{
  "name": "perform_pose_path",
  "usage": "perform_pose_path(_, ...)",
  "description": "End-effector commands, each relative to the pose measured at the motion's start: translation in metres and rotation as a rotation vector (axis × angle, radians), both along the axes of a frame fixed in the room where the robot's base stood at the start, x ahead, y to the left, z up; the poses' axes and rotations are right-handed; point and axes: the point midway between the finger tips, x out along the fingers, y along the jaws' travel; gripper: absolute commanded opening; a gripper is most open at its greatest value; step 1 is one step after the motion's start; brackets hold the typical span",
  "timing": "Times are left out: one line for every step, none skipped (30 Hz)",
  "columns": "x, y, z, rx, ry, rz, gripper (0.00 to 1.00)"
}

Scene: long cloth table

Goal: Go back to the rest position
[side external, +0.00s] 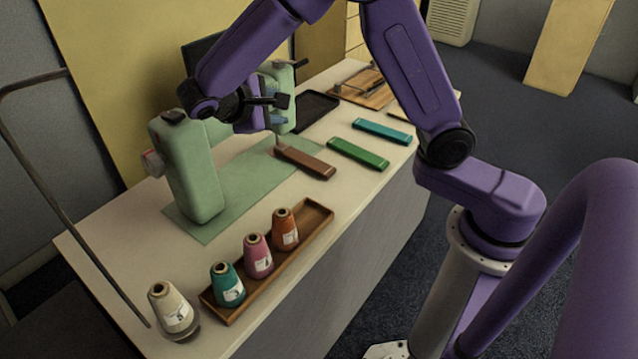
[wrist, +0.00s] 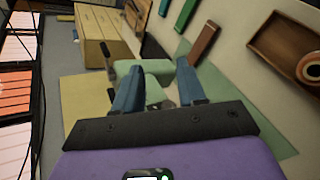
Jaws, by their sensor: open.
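My gripper (side external: 268,121) is open in the side view, raised beside and over the green sewing machine (side external: 190,170), at the far-left part of the table. In the wrist view my gripper (wrist: 158,82) shows two blue fingers spread apart with nothing held between them. Part of the sewing machine (wrist: 150,68) shows beyond and between the fingers. In the side view the arm hides part of the machine. I cannot tell whether the gripper touches the machine.
A wooden tray (side external: 318,216) holds teal, pink and orange thread cones. A cream cone (side external: 172,312) stands at the near-left corner. Brown (side external: 304,162), green (side external: 358,153) and teal (side external: 382,131) flat bars lie on the table (side external: 120,245). A dark tray (side external: 312,106) lies behind.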

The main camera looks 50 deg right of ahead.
Motion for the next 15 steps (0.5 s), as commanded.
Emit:
perform_pose_path(-0.012,-0.002,0.0,0.053,0.022,0.021,0.4)
perform_pose_path(-0.019,-0.002,-0.001,0.086,0.038,0.037,0.4)
perform_pose_path(-0.029,-0.002,-0.002,0.128,0.059,0.056,0.4)
perform_pose_path(-0.037,-0.003,-0.003,0.16,0.074,0.07,0.4)
perform_pose_path(-0.045,-0.003,-0.004,0.192,0.089,0.086,0.4)
perform_pose_path(-0.055,-0.003,-0.006,0.234,0.108,0.106,0.4)
perform_pose_path(-0.063,-0.003,-0.007,0.267,0.122,0.123,0.4)
perform_pose_path(-0.072,-0.003,-0.008,0.297,0.138,0.137,0.4)
perform_pose_path(-0.083,-0.004,-0.009,0.339,0.155,0.158,0.4)
perform_pose_path(-0.092,-0.004,-0.011,0.372,0.169,0.174,0.4)
perform_pose_path(-0.101,-0.004,-0.012,0.403,0.181,0.189,0.4)
perform_pose_path(-0.112,-0.005,-0.013,0.445,0.199,0.211,0.4)
perform_pose_path(-0.121,-0.005,-0.014,0.476,0.211,0.227,0.4)
perform_pose_path(-0.13,-0.006,-0.015,0.508,0.222,0.244,0.4)
perform_pose_path(-0.142,-0.006,-0.016,0.55,0.237,0.266,0.4)
